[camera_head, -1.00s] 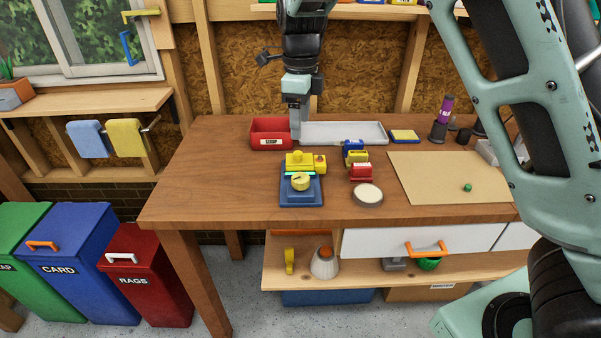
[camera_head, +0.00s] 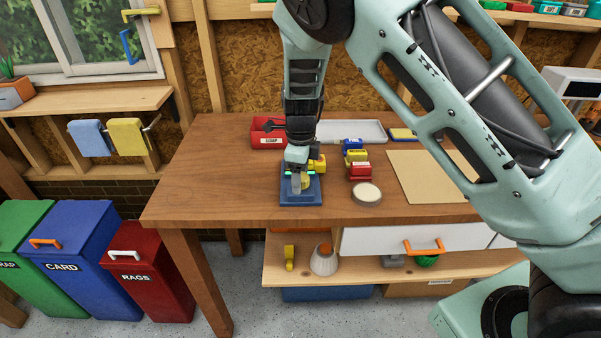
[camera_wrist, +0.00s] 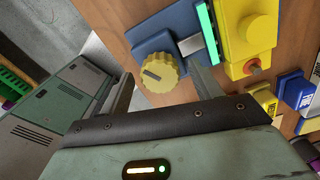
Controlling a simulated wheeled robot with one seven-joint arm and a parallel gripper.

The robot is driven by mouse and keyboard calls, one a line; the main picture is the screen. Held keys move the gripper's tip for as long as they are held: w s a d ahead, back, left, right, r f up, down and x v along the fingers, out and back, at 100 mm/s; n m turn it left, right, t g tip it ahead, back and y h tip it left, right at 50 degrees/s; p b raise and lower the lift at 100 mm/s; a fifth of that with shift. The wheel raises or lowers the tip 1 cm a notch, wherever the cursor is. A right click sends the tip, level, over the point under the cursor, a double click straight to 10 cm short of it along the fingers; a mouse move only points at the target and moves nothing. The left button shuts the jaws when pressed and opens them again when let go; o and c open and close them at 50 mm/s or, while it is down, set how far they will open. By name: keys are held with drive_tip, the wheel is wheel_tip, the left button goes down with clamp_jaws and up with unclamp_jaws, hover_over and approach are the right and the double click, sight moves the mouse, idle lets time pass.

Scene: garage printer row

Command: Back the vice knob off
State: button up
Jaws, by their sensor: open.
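The vice stands on the wooden bench, with a blue base (camera_head: 301,199) and yellow parts. Its round yellow knob (camera_wrist: 160,72) has a dark slot line on its face and shows clearly in the wrist view. A green strip (camera_wrist: 207,30) lies between the knob and the yellow block (camera_wrist: 247,35). My gripper (camera_head: 298,184) is over the vice and hides most of it in the head view. In the wrist view my gripper (camera_wrist: 165,90) is open, with one finger on each side of the knob. I cannot tell whether either finger touches it.
A red scrap bin (camera_head: 266,139) and a grey tray (camera_head: 350,132) stand behind the vice. Blue, yellow and red blocks (camera_head: 360,172) and a round pale disc (camera_head: 367,192) are close on the right. The bench is clear to the left.

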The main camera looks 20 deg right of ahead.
drive_tip(key=c, duration=1)
